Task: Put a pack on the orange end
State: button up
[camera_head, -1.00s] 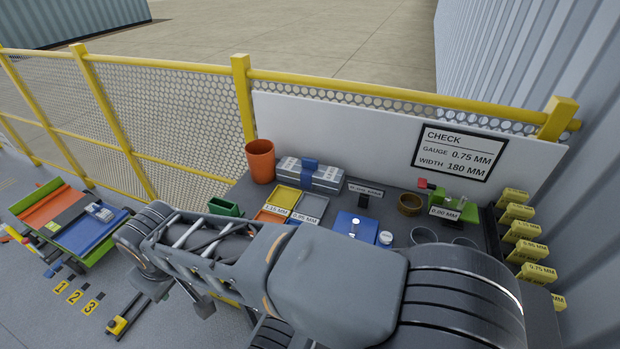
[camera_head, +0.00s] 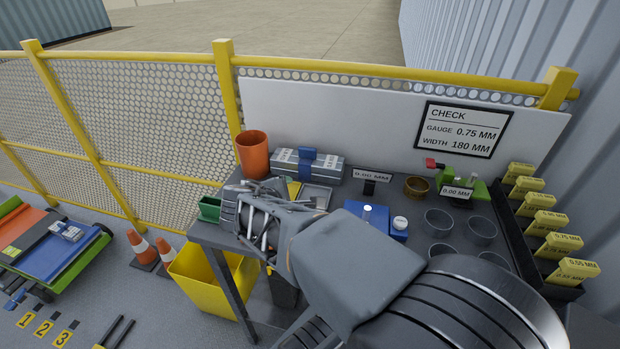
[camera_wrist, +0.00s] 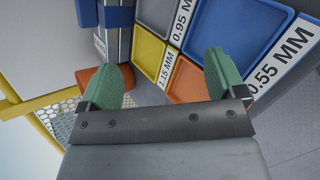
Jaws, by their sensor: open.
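A grey pack bundle with a blue strap (camera_head: 306,164) lies at the back of the bench; it also shows at the top left of the wrist view (camera_wrist: 118,18). A low cart with an orange end (camera_head: 22,229) and a blue part (camera_head: 75,252) stands at the far left, with a small grey and blue item (camera_head: 67,231) on it. My gripper (camera_wrist: 162,62) is open and empty, its green fingers apart above the yellow tray (camera_wrist: 150,54) and the orange tray (camera_wrist: 186,84).
An orange cup (camera_head: 253,154) and green bin (camera_head: 209,209) stand at the bench's left. A blue block (camera_head: 378,217), round holders (camera_head: 439,221) and yellow gauges (camera_head: 560,243) fill the right. A yellow bin (camera_head: 205,287) and cones (camera_head: 142,249) stand on the floor.

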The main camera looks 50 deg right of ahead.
aim_at(307, 149)
jog(key=w+d+n+t+h+b, duration=0.1)
jog(key=d+n, duration=0.1)
jog(key=n, duration=0.1)
jog(key=w+d+n+t+h+b, duration=0.1)
jog(key=d+n+h+b, duration=0.1)
jog(key=n, duration=0.1)
jog(key=w+d+n+t+h+b, duration=0.1)
jog(key=d+n+h, duration=0.1)
jog(key=n, duration=0.1)
jog(key=shift+w+d+f+n, duration=0.1)
jog(key=shift+d+f+n, duration=0.1)
jog(key=shift+n, duration=0.1)
jog(key=n, duration=0.1)
jog(key=w+n+t+b, duration=0.1)
jog(key=n+t+h, duration=0.1)
jog(key=shift+w+d+r+n+b, duration=0.15)
jog(key=shift+w+d+n+b, duration=0.15)
jog(key=shift+w+n+b, duration=0.1)
jog(key=shift+n, duration=0.3)
jog(key=x, duration=0.7)
jog(key=shift+w+d+r, duration=0.15)
jog(key=shift+w, duration=0.2)
jog(key=shift+x, duration=3.05)
jog(key=shift+s+d+r, duration=0.1)
jog(key=shift+r, duration=0.05)
jog(key=shift+c, duration=0.4)
grip_shut()
jog(key=shift+r, duration=0.15)
